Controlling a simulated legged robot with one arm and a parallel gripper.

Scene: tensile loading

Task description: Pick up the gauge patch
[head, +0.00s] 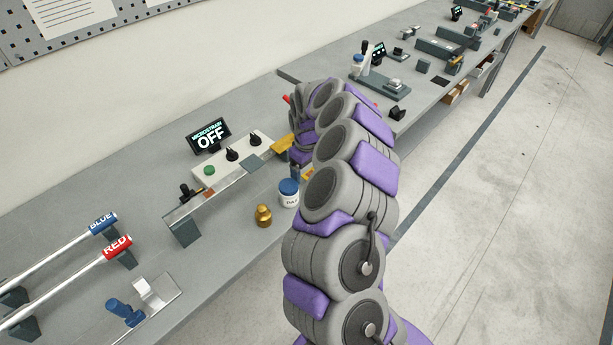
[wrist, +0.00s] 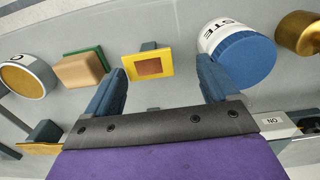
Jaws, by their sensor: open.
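The gauge patch, seen as a small yellow square with a copper-brown centre (wrist: 148,66), is in the upper middle of the wrist view, with a small grey block just behind it. My gripper (wrist: 162,68) is open, its two dark blue-grey fingers on either side of the patch in the picture. The patch appears nearer the left finger, and I see no contact.
A blue-lidded paste jar (wrist: 240,58) is close beside the right finger, with a brass weight (head: 264,216) beyond it. A tan block on green (wrist: 84,68) and a round container (wrist: 26,76) lie left. A metal beam (head: 213,196) and white switch box (head: 232,158) stand on the bench.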

